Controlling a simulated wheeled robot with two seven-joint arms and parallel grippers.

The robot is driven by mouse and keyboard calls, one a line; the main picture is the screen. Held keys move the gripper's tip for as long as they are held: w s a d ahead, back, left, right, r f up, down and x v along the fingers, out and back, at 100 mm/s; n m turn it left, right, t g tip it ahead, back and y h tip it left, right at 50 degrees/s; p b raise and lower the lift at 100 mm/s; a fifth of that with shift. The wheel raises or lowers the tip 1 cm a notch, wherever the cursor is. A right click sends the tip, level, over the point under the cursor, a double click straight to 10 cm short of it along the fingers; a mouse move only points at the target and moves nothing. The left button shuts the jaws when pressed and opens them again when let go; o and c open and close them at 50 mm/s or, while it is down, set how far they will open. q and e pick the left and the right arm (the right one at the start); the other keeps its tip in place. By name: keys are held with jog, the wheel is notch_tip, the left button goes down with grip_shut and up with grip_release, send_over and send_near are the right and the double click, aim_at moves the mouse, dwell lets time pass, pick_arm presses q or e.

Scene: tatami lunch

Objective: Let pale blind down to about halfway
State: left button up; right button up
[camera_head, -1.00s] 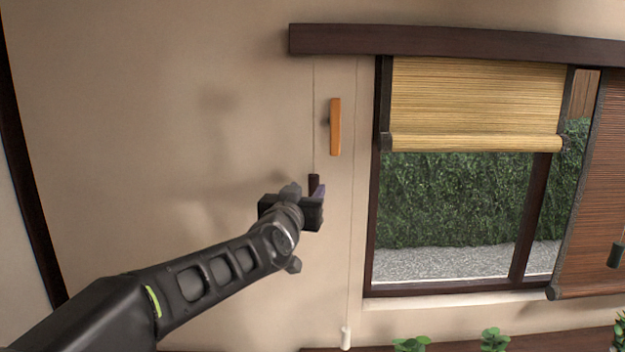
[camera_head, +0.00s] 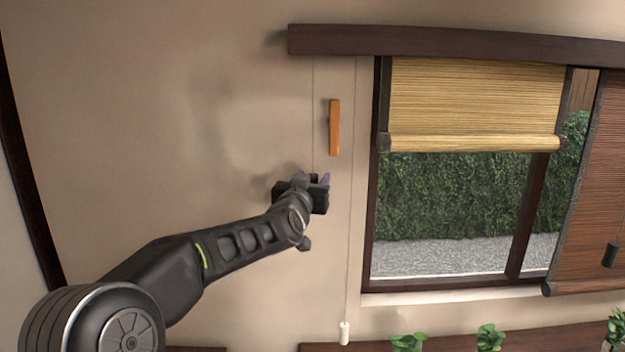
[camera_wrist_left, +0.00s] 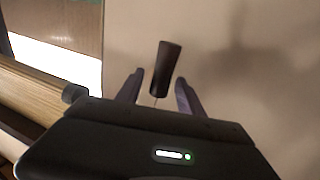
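The pale blind (camera_head: 475,100) covers the upper part of the window, its bottom roll about level with the top third of the opening. A dark cord handle (camera_wrist_left: 165,68) shows in the left wrist view. My left gripper (camera_head: 321,182) is at the thin cord left of the window. In the wrist view the left gripper (camera_wrist_left: 159,93) is open, with the handle's near end between its two fingers and gaps on both sides. In the head view the handle is hidden by the gripper. My right gripper is not in view.
An orange wall piece (camera_head: 334,127) is above and right of the gripper. A second cord ends in a white pull (camera_head: 344,333). A brown blind (camera_head: 592,190) with a dark pull (camera_head: 611,254) hangs at right. Plants (camera_head: 490,337) stand below. The wall at left is clear.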

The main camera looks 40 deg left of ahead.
pick_arm(q)
grip_shut()
dwell(1.3)
